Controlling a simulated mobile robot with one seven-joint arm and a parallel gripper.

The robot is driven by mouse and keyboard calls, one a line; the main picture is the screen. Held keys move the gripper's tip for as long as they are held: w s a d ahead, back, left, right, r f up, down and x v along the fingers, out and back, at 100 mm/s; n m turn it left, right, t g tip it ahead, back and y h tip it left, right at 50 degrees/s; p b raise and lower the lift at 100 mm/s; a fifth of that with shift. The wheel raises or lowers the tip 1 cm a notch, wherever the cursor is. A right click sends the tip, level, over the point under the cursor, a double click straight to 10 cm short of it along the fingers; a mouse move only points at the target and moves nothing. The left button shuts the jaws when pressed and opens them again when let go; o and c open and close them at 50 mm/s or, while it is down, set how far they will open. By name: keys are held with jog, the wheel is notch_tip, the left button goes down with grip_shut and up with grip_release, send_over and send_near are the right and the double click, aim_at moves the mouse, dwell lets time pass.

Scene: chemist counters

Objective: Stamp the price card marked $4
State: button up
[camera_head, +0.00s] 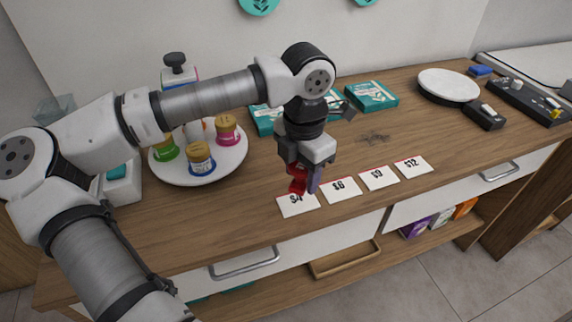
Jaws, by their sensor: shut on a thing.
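Several white price cards lie in a row along the front of the wooden counter. The card marked $4 (296,207) is at the left end, followed by $6 (341,189), $9 (378,178) and $12 (414,167). My gripper (306,181) points down at the $4 card's upper edge and is shut on a small red stamp (297,182). The stamp hides part of that card's top. I cannot tell whether the stamp touches the card or is just above it.
A round white tray (235,162) with several coloured jars stands to the left. Teal boxes (371,96) lie behind my gripper. A round white-topped disc (448,84) and a black organiser (527,101) are at the right. Drawer handles (245,264) stick out below the counter's front edge.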

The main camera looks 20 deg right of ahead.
aim_at(300, 206)
jog(key=shift+f+b, duration=1.15)
jog(key=shift+f, duration=1.85)
jog(key=shift+s+f+b, duration=0.1)
jog(key=shift+f+b, duration=0.5)
jog(key=shift+b, duration=0.45)
dwell(0.6)
jog(key=shift+r, duration=0.1)
jog(key=shift+r+p, duration=1.7)
jog(key=shift+r, duration=1.8)
jog(key=shift+f, duration=0.1)
